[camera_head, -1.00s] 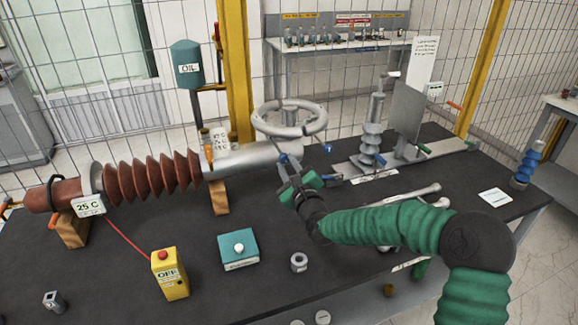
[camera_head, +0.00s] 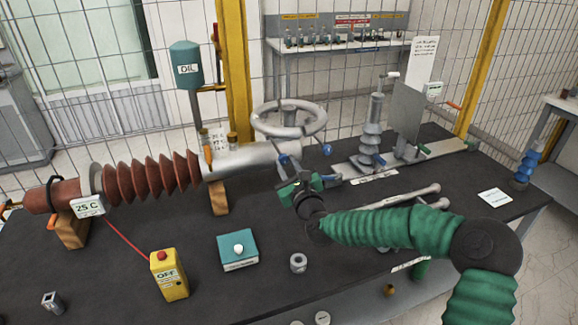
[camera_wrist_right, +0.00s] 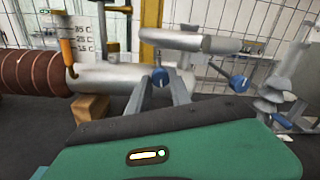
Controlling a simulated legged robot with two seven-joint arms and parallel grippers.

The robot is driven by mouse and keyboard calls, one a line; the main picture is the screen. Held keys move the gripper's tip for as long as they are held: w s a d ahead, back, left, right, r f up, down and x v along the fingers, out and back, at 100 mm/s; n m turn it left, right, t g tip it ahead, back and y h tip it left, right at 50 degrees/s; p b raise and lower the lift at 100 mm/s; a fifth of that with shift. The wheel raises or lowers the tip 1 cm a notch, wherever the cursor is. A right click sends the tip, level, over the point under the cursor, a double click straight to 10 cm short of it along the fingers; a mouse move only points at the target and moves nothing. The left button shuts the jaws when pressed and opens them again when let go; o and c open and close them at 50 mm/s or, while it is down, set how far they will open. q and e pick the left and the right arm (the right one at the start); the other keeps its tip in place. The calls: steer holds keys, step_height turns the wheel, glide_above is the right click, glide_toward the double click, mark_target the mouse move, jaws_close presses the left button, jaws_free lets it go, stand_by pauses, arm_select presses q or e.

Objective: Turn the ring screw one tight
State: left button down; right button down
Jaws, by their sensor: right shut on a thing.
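The grey ring (camera_head: 290,121) sits above the end of the silver cylinder of the bushing, with blue-headed screws on its rim. One blue ring screw (camera_wrist_right: 160,77) lies between the fingertips of my right gripper (camera_wrist_right: 160,88); in the head view the gripper (camera_head: 284,166) is below the ring's near left side. The jaws are shut on this screw, and its shank is partly hidden. A second blue ring screw (camera_head: 327,150) is on the ring's right side and free; it also shows in the right wrist view (camera_wrist_right: 238,83). My left gripper is not in view.
The red ribbed bushing (camera_head: 150,177) lies on wooden supports to the left. A teal button box (camera_head: 238,252), a yellow OFF box (camera_head: 169,274) and a small grey nut (camera_head: 298,263) stand in front. A grey insulator stand (camera_head: 373,135) is to the right.

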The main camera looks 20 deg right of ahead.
steer(key=c, duration=1.1)
jaws_free()
steer(key=shift+w+d+r, duration=0.15)
steer(key=shift+r, duration=0.35)
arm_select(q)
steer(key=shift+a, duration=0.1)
arm_select(e)
steer(key=shift+s+f, duration=0.8)
steer(key=shift+s, duration=0.05)
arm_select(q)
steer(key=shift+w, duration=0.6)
arm_select(e)
steer(key=s, duration=1.5)
steer(key=shift+s+a+r, duration=0.1)
steer(key=shift+s+a, duration=0.15)
steer(key=shift+a, duration=0.05)
